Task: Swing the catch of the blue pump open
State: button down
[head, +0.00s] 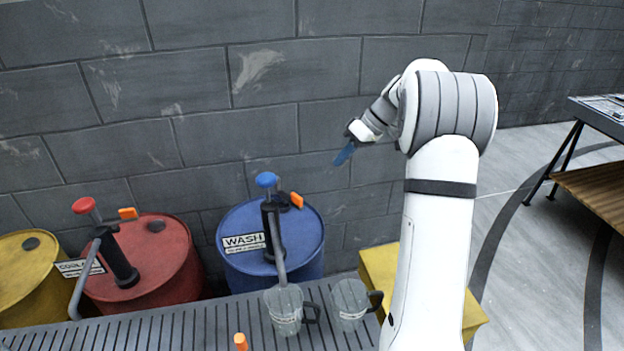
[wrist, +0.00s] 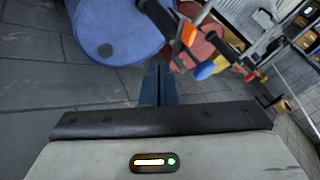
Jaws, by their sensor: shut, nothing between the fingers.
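The blue pump (head: 271,222) has a blue knob and a black body, and stands on the blue drum (head: 227,262) labelled WASH. Its orange catch (head: 297,200) sticks out to the right of the pump head. In the wrist view the orange catch (wrist: 189,34) and blue knob (wrist: 205,71) show at upper right of the fingertips, apart from them. My gripper (head: 344,154) is up and to the right of the catch in the head view, touching nothing visible. Its blue fingers (wrist: 158,85) are shut and empty.
A red pump (head: 118,255) with its own orange catch (head: 128,213) stands on the red drum at left. Two clear mugs (head: 285,308) (head: 349,302) stand on the slatted bench (head: 190,325), one below the spout. A yellow box (head: 380,265) and grey wall (head: 200,80) are behind.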

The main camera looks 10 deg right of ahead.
jog(key=s+a+f+p, duration=0.1)
jog(key=a+f+p, duration=0.1)
jog(key=a+f, duration=0.6)
jog(key=shift+a+p, duration=0.3)
jog(key=shift+a, duration=0.4)
jog(key=shift+s, duration=0.1)
